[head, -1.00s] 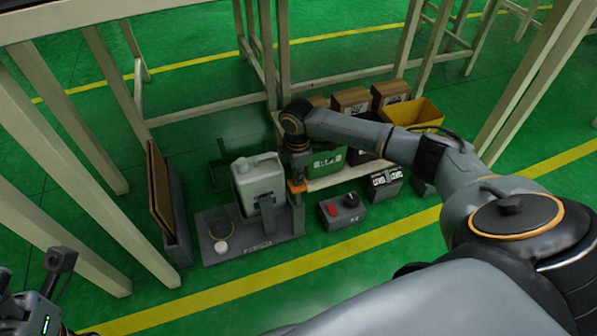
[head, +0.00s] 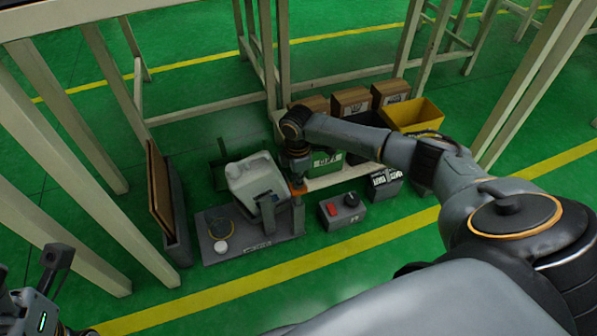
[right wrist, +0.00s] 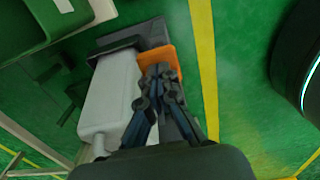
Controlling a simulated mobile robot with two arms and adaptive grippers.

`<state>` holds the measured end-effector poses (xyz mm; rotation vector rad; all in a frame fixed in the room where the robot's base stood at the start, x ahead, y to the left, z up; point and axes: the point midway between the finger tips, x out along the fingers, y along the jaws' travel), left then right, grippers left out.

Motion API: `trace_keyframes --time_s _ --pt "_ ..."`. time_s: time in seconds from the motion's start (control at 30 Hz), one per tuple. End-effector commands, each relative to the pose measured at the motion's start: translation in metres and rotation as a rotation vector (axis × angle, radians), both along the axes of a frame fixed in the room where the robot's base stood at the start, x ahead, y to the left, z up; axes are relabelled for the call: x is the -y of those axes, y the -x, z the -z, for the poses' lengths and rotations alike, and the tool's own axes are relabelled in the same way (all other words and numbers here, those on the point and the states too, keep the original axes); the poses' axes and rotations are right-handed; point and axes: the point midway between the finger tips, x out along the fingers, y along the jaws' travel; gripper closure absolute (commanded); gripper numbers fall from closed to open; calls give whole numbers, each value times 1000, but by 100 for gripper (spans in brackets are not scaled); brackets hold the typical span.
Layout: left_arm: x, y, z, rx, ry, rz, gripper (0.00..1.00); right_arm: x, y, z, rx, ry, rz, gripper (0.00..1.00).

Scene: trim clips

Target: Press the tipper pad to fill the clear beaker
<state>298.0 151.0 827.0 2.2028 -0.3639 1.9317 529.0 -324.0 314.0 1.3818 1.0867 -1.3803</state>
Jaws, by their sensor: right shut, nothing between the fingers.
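A white jerrycan (head: 257,184) sits in the grey tipper on a grey base plate (head: 211,257), tilted to the left toward a faint round outline, apparently the clear beaker (head: 219,229). The liquid is too small to make out. The orange tipper pad (head: 299,188) is at the tipper's right; it also shows in the right wrist view (right wrist: 150,59). My right gripper (right wrist: 160,70) is shut and empty, its fingertips at the pad, seemingly pressing it. The jerrycan lies beside the fingers there (right wrist: 108,100). My left gripper (head: 54,268) is partly in view at lower left, away from everything.
A small white round piece (head: 221,247) lies in front of the beaker. A control box (head: 342,211) with a red button and black knob stands right of the base. Bins and cartons (head: 351,101) stand behind. A board holder (head: 172,205) and table legs stand left.

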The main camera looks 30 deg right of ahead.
Motion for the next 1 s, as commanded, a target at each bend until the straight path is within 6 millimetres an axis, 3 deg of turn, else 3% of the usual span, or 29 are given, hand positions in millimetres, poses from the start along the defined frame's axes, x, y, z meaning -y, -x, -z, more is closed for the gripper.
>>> trace_keyframes --time_s 1.0 --pt "1 -1 -3 22 -3 0 38 0 2 25 -5 2 -1 100"
